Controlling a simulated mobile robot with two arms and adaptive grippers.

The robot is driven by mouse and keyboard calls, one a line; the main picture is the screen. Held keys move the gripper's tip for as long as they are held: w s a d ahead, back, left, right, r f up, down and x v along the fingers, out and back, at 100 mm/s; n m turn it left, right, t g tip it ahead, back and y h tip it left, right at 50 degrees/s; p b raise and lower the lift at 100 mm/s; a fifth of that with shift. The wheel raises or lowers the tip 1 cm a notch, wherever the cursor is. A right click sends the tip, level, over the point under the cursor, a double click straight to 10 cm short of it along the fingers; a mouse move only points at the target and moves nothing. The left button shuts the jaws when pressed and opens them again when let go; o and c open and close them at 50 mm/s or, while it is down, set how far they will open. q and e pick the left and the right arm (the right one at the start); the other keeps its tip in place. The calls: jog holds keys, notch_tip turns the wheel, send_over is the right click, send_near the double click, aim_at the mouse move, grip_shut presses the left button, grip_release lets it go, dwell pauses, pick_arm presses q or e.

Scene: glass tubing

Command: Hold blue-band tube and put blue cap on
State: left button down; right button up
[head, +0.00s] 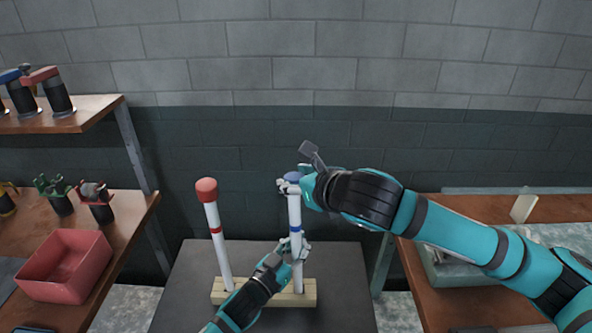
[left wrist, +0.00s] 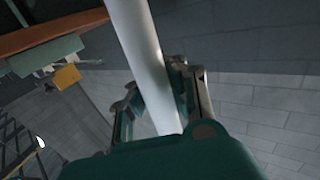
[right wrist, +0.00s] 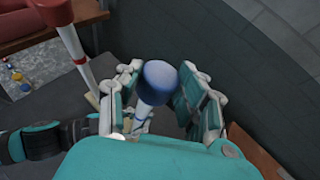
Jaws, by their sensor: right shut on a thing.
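The white tube with the blue band (head: 295,229) stands upright at the right end of a pale wooden block (head: 300,298). The blue cap (head: 292,177) is at its top and also shows in the right wrist view (right wrist: 160,78); I cannot tell if it is fully seated. My right gripper (head: 290,187) is shut on the cap, one finger on each side. My left gripper (head: 292,249) is around the tube's lower part, below the band. The tube (left wrist: 144,55) passes between its fingers in the left wrist view; their contact is unclear.
A red-capped, red-banded tube (head: 217,240) stands at the block's left end. The dark table (head: 190,280) is otherwise clear. Wooden shelves (head: 85,112) on the left hold tools and a red bin (head: 66,264). A wooden bench (head: 430,280) is at right.

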jog(key=shift+w+r, duration=0.1)
jog(key=shift+w, duration=0.15)
jog(key=shift+r, duration=0.1)
jog(key=shift+s+r, duration=0.1)
jog(key=o, duration=1.3)
jog(key=shift+c, duration=0.2)
jog(key=shift+s+r, duration=0.1)
jog(key=v, duration=1.1)
jog(key=shift+s+d, duration=0.25)
jog(key=shift+s, duration=0.1)
